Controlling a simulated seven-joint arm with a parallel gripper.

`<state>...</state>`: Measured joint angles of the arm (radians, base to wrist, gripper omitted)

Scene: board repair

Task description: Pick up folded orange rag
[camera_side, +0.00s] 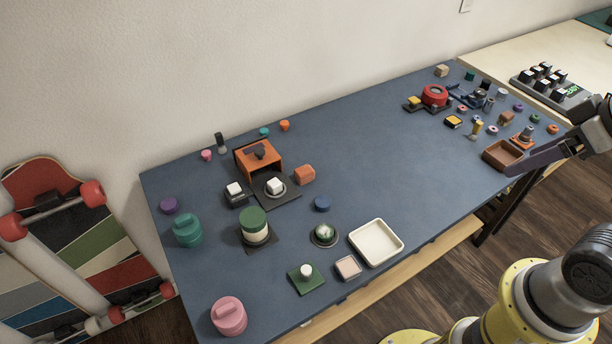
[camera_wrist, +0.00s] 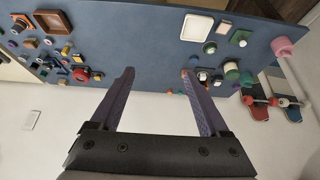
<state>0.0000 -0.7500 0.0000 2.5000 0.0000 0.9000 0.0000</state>
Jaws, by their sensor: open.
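A small orange folded block, which looks like the folded orange rag (camera_side: 305,174), lies on the blue table (camera_side: 400,165), just right of the orange open-fronted box (camera_side: 258,158). My gripper is at the far right in the side view (camera_side: 530,161), well away from the rag and above the table's right end near the brown tray. In the wrist view my gripper (camera_wrist: 157,75) is open, with nothing between its two purple-grey fingers. There the rag is too small to make out surely, near the right finger's tip.
A cream tray (camera_side: 376,242), a blue disc (camera_side: 322,204) and a pink square block (camera_side: 348,267) are in front of the rag. A green jar (camera_side: 254,226) stands to its left. Small parts crowd the table's right end around the brown tray (camera_side: 503,155). The table's middle is clear.

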